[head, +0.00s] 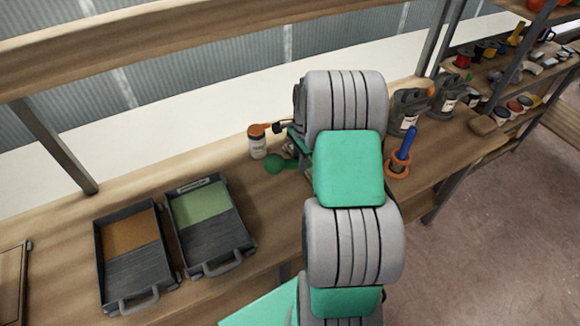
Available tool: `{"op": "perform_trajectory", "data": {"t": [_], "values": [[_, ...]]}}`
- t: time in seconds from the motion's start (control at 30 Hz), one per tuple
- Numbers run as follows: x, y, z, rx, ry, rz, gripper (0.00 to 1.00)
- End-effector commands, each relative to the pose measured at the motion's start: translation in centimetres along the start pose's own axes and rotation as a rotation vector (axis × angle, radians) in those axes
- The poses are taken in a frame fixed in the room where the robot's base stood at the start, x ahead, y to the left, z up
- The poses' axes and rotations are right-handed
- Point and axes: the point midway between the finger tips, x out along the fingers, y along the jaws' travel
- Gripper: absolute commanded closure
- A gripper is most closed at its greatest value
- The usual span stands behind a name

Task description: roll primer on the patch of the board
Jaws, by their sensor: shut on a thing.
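Two dark trays lie on the wooden bench at the left. The left tray (137,283) has an orange-brown patch at its far end, and the right tray (214,239) has a pale green one. A framed flat piece (10,285), perhaps the board, is cut off by the left edge. My grey and green arm rises through the middle of the head view and hides the bench behind it. My gripper is hidden behind the arm, so I cannot see its fingers or what they hold. I cannot make out a roller.
A white jar with an orange lid (258,147) and a green rounded object (275,163) stand left of my arm. Right of it are a blue-handled tool in an orange ring (400,155) and dark containers (407,110). Shelves (500,80) hold several small items.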

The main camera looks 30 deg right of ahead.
Motion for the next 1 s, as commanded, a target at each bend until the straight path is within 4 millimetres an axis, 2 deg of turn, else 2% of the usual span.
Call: {"op": "perform_trajectory", "data": {"t": [0.27, 0.6, 0.9, 1.0], "values": [[0.0, 0.0, -0.2, 0.000, 0.000, 0.000, 1.00], [0.0, 0.0, -4.5, 0.002, 0.000, 0.000, 1.00], [-0.1, 0.1, -4.9, 0.000, -0.001, 0.002, 1.00], [-0.1, 0.1, -5.5, 0.001, -0.001, 0.002, 1.00]]}}
